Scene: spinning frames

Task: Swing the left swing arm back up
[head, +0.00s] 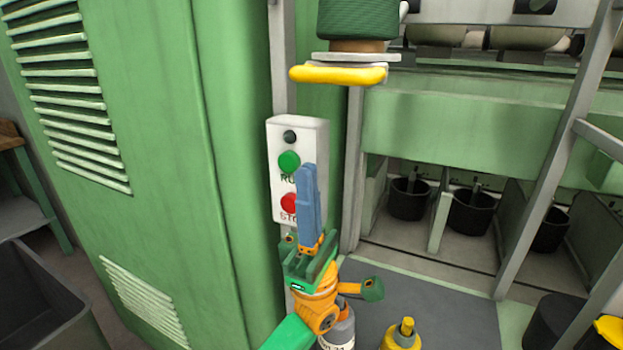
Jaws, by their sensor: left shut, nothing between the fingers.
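My left gripper (307,172) is shut and empty. Its blue fingers point up in front of the white control box (312,148) and cover part of its red button and lettering. I cannot tell whether they touch the box. Above the gripper and to its right, a yellow bar (338,75) lies level under a grey plate (356,57) and a dark green ribbed spool (357,20). The bar is well apart from the fingertips. I cannot tell for sure which part is the left swing arm. My right gripper is not in view.
A tall green cabinet (165,130) with louvres fills the left. The machine's green beam (460,128) runs across the right, with several black pots (408,198) below it. A slanted grey post (550,170) stands at right. A yellow-topped object (401,338) stands low near my wrist.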

